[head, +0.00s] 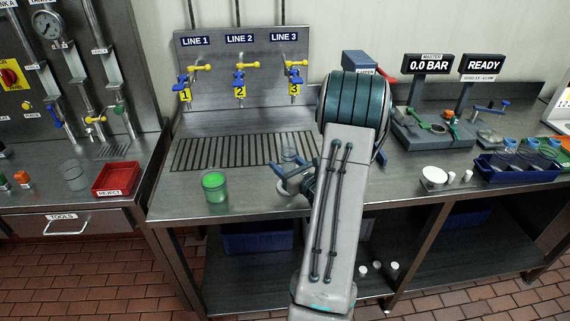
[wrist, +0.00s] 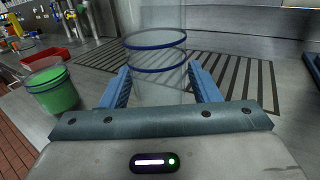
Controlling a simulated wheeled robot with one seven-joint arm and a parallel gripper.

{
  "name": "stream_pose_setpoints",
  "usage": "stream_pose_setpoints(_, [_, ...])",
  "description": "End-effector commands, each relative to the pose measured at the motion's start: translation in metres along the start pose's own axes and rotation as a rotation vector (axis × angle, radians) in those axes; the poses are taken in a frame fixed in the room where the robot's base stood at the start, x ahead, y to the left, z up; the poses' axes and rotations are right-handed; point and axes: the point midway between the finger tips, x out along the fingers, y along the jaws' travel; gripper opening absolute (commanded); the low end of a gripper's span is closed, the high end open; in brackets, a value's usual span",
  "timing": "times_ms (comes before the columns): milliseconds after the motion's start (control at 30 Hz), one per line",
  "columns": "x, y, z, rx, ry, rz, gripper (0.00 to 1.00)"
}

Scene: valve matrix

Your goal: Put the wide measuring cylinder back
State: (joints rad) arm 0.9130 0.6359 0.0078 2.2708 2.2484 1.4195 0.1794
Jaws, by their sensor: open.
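A clear, wide cylinder with dark blue bands (wrist: 156,55), which looks like the wide measuring cylinder, stands upright on the steel bench in the wrist view. In the head view its clear top (head: 289,155) shows just beyond my gripper (head: 291,172), and its lower part is partly hidden. My gripper is open, with one blue finger (wrist: 158,82) on each side of the cylinder. I cannot tell whether either finger touches it. The cylinder looks empty.
A container of green liquid (head: 215,188) stands left of my gripper; it also shows in the wrist view (wrist: 52,90). A slotted drain (head: 230,152) lies behind, below three numbered valves (head: 240,92). A red reject tray (head: 116,179) and a clear vessel (head: 75,175) are on the left bench.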

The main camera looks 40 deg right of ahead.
Motion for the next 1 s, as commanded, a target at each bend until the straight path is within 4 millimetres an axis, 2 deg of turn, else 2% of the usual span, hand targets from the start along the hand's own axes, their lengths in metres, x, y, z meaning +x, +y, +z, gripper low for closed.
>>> stream_pose_setpoints(33, [0.0, 0.0, 0.005, 0.0, 0.0, 0.0, 0.56])
stream_pose_setpoints(67, [-0.005, -0.001, 0.002, 0.0, 0.0, -0.002, 0.56])
stream_pose_setpoints(400, [-0.077, -0.001, 0.0, -0.001, 0.0, -0.005, 0.56])
stream_pose_setpoints(600, [-0.109, -0.001, 0.001, -0.001, 0.0, -0.001, 0.56])
stream_pose_setpoints(867, [-0.119, 0.002, 0.003, -0.002, 0.001, 0.008, 0.56])
stream_pose_setpoints(967, [-0.111, 0.021, 0.009, -0.03, 0.008, 0.083, 0.56])
stream_pose_setpoints(1000, [-0.105, 0.037, 0.014, -0.053, 0.017, 0.144, 0.56])
